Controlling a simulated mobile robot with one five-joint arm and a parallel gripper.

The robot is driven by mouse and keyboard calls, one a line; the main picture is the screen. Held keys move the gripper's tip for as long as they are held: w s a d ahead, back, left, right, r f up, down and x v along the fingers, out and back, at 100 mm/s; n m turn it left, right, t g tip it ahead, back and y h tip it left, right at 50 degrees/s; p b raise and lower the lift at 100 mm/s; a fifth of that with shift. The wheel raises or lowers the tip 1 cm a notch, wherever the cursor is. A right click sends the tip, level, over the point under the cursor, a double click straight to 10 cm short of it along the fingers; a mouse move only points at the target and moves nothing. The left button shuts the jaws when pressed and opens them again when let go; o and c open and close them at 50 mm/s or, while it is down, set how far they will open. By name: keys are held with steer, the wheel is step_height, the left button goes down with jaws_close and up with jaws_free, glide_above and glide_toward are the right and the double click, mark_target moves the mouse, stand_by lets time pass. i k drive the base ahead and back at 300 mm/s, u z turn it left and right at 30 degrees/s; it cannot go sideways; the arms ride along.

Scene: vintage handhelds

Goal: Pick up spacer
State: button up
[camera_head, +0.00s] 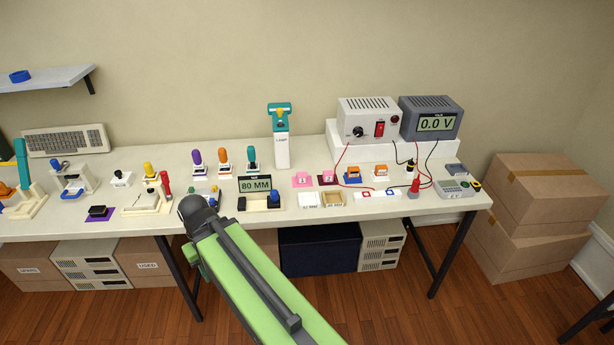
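No part is plainly marked as the spacer, and I cannot tell which small piece it is. A white tray (309,200) and a tan tray (333,200), with small labels in front, lie on the table's front edge; their contents are too small to make out. Left of them is a black and cream gauge (259,203) with a blue knob, below a display reading 80 MM (255,185). My green arm reaches up from the bottom to a dark rounded joint over the table's front edge. My gripper's fingers do not show.
The white table (228,213) is crowded with coloured handles, stands and pads. A grey meter (431,119) reading 0.0 V and a white power box (369,119) stand at the back right, with loose wires in front. Cardboard boxes (540,205) stand right of the table.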

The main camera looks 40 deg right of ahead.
mark_target(301, 178)
steer(key=z, duration=0.2)
steer(key=i, duration=0.9)
steer(key=u, duration=0.3)
